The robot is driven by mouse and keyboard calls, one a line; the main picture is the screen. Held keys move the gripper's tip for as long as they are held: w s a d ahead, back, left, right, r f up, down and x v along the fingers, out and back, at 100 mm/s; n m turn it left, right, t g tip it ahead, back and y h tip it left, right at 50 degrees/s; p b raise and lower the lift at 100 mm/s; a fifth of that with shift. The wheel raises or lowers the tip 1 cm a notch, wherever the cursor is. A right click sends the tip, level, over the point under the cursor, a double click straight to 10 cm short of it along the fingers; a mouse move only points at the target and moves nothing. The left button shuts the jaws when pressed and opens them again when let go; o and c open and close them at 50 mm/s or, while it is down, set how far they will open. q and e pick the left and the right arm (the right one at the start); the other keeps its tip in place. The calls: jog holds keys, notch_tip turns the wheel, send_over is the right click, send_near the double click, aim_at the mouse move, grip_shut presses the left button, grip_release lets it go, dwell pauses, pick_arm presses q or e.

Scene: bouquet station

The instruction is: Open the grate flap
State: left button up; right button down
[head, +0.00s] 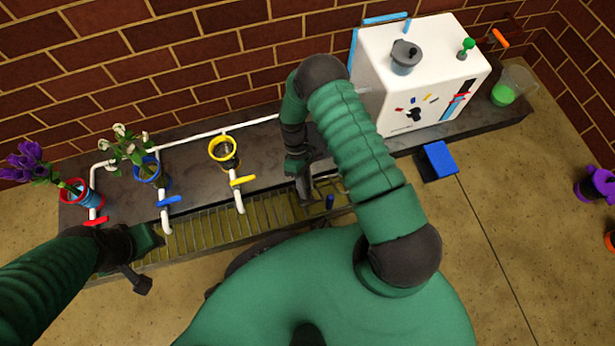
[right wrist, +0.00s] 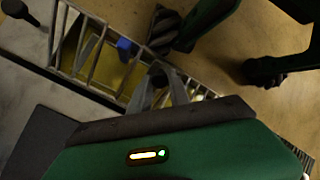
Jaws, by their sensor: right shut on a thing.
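The slatted grate (head: 205,225) runs along the front of the dark counter, with a yellowish trough showing under its bars. In the right wrist view, the grate flap (right wrist: 61,30) shows as pale metal bars over the yellow trough. My right gripper (head: 305,196) is at the grate's right part. In the right wrist view its fingers (right wrist: 158,82) are shut on a dark piece of the flap. How far the flap is raised, I cannot tell. A small blue piece (head: 329,202) is just right of this gripper. My left gripper (head: 148,262) is by the grate's left end; its jaw opening is unclear.
Red (head: 75,192), blue (head: 147,170) and yellow (head: 223,151) ring holders stand along the counter beside white pipes with coloured valves. Purple and white flowers stand in the red and blue ones. A white machine (head: 415,75) is at right. A blue box (head: 438,159) is below it.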

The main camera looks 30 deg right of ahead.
jog(key=w, duration=0.2)
jog(key=w+d+r, duration=0.1)
jog(key=shift+w, duration=0.25)
jog(key=w+b, duration=0.2)
jog(key=b, duration=0.1)
jog(key=w+d+f+g+b, duration=0.1)
jog(key=w+b, duration=0.1)
jog(key=b, duration=0.2)
jog(key=w+d+f+g+b, duration=0.1)
jog(key=w+b, duration=0.1)
jog(key=b, duration=0.2)
jog(key=shift+w+d, duration=0.2)
jog(key=shift+w, duration=0.05)
jog(key=shift+w+r+g+y+b, duration=0.2)
jog(key=shift+g+y+b, duration=0.1)
jog(key=shift+b, duration=0.85)
jog(key=shift+w+d, duration=0.1)
jog(key=shift+r, duration=0.15)
jog(key=c, duration=1.6)
grip_release()
jog(key=o, duration=0.4)
jog(key=shift+w, duration=0.1)
